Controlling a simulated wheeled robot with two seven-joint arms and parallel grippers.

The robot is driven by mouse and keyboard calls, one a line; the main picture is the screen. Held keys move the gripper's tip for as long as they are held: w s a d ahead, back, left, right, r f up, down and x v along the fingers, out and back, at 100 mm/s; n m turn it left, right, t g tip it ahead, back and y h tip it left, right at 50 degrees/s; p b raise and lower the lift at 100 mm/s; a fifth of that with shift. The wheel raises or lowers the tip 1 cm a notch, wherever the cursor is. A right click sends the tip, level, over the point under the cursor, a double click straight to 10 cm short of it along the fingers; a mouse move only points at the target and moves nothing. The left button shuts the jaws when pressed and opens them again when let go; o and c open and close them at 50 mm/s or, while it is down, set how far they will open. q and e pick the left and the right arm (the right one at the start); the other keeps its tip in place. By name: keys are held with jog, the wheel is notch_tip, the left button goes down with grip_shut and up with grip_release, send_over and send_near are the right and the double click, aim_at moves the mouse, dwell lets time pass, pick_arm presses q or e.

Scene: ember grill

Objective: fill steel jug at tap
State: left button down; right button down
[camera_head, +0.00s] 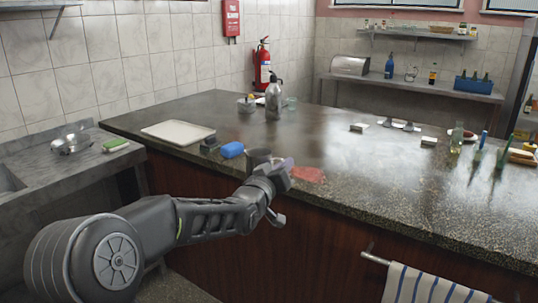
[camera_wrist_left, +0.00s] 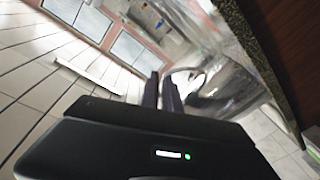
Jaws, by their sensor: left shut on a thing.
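My left gripper (camera_head: 284,172) is over the front edge of the dark counter, its arm coming in from the lower left. In the left wrist view its fingers (camera_wrist_left: 161,92) are closed at a curved handle of a shiny, reflective vessel, which looks like the steel jug (camera_wrist_left: 225,50). The jug's mouth and inside cannot be made out, and in the head view it is mostly hidden by or blurred into the gripper. A sink edge (camera_head: 9,181) shows at the far left. I cannot make out a tap clearly. My right gripper is not in view.
A shiny metal item (camera_head: 70,143) and a green sponge (camera_head: 115,145) lie on the left worktop. A striped towel (camera_head: 430,285) hangs in front.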

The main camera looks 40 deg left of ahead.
pick_arm(q)
jog(key=s+d+f+m+h+p, duration=0.1)
jog(key=s+d+f+p, duration=0.1)
jog(key=d+f, duration=0.7)
jog(key=s+d+f+m+h+p, duration=0.1)
jog(key=s+d+f+h, duration=0.1)
jog(key=d+f, duration=0.8)
jog(key=d, duration=0.4)
jog(key=shift+s+p, duration=0.25)
jog(key=shift+p, duration=0.1)
jog(key=shift+a+f, duration=0.1)
jog(key=shift+a, duration=0.05)
